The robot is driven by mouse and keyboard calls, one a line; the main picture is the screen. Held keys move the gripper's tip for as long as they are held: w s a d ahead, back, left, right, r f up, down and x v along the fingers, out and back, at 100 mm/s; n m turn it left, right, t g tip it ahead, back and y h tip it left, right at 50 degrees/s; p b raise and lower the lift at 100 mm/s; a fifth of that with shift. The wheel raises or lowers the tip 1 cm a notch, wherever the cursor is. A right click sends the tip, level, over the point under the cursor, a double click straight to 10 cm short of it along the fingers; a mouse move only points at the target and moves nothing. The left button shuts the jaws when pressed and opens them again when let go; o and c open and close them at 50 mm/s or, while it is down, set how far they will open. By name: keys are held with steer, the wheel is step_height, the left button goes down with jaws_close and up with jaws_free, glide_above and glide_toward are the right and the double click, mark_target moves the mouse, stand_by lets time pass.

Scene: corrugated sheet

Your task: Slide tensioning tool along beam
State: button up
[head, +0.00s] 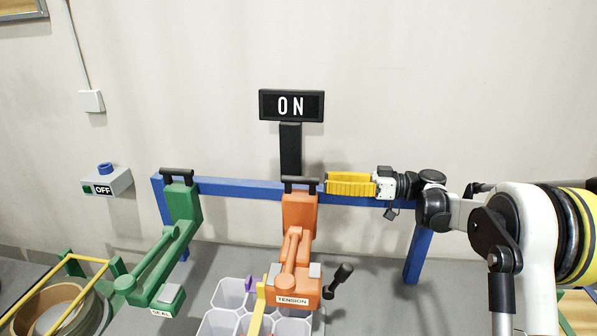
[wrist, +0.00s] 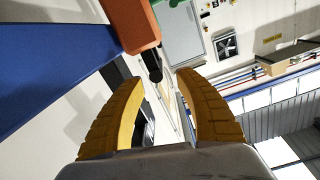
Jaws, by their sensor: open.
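The orange tensioning tool (head: 299,235), labelled TENSION, hangs on the blue beam (head: 238,187) by a black handle bar at its top. The blue beam also shows in the wrist view (wrist: 50,68). My gripper (head: 330,184) reaches in from the right at beam height, its yellow fingers pointing left, just right of the tool's top. In the wrist view the two yellow fingers (wrist: 160,75) are apart with nothing between them. The orange tool (wrist: 134,24) and a black bar end lie ahead of the fingertips. The head view does not show clearly whether the fingers touch the tool.
A green SEAL tool (head: 181,215) hangs on the beam to the left. An ON sign (head: 291,106) stands behind the beam. An OFF box (head: 106,181) is on the wall. Light bins (head: 232,293) sit below the tension tool. A blue leg (head: 418,252) supports the beam's right end.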

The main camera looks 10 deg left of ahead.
mark_target(291, 179)
steer(key=a+b, duration=0.2)
steer(key=a, duration=0.8)
steer(key=shift+a+f, duration=0.1)
steer(key=shift+a, duration=0.15)
steer(key=shift+c, duration=0.2)
jaws_close()
